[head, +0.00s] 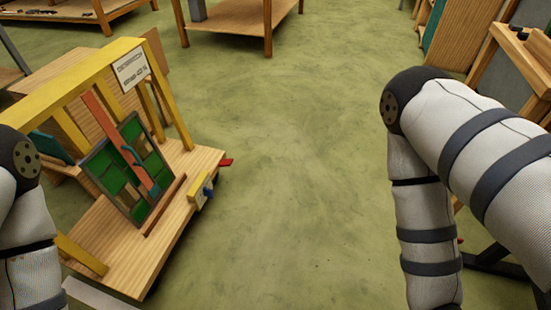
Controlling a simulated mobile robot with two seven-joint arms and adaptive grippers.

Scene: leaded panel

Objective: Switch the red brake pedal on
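A small flat red piece, which looks like the red brake pedal (226,162), sticks out low at the right edge of a wooden stand (120,243). It is small in the picture, and I cannot tell whether it is on or off. My two arms come in at the left and right sides, well apart from the red piece. Neither gripper is in view.
Green floor (300,190) lies open between the stand and my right arm. Wooden tables (240,15) stand at the back, and wooden furniture (465,35) stands at the right.

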